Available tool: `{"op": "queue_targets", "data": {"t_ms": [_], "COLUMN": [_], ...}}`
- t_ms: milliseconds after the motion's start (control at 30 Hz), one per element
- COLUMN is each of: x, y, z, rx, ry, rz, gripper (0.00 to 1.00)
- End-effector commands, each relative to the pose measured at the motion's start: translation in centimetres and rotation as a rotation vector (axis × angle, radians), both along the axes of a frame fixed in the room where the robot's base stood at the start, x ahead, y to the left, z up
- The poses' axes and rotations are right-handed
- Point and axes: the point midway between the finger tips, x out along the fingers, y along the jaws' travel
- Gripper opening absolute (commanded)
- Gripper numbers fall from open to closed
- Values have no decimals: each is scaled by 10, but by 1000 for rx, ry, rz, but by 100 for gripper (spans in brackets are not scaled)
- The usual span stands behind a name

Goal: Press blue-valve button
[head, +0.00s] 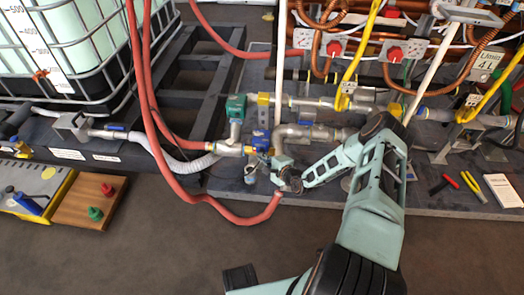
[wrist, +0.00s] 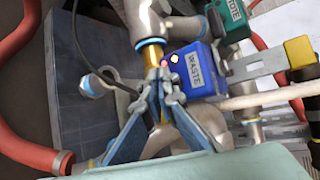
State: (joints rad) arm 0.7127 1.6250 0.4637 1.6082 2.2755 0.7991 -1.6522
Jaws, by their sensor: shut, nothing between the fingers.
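The blue valve box (wrist: 196,72), labelled WASTE, sits right of centre in the wrist view, on metal pipework. Two small glowing spots, one reddish and one orange, show at its near left edge. It also shows in the head view (head: 261,141), left of my gripper. My gripper (wrist: 160,78) is shut and empty, its fingertips close beside the glowing spots. I cannot tell whether they touch the box. In the head view my gripper (head: 281,163) reaches left and down to the pipework, just below the blue box. A green valve box (wrist: 228,22), labelled TOTE, stands behind it.
Red hoses (head: 150,100) loop left of and below the gripper. A white vertical pipe (head: 278,70) rises close by. Copper pipes and red valves (head: 393,54) fill the back right. Pliers (head: 472,186) and a notebook (head: 503,190) lie right. The floor in front is clear.

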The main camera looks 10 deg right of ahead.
Motion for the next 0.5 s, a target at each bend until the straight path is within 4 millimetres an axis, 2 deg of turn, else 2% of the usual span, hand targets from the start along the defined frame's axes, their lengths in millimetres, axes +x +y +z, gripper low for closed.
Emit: {"op": "queue_targets", "data": {"t_ms": [367, 500], "x": [-5, -15], "y": [1, 5], "z": [0, 3], "rx": [0, 2], "ry": [1, 2], "rz": [0, 1], "gripper": [0, 0]}}
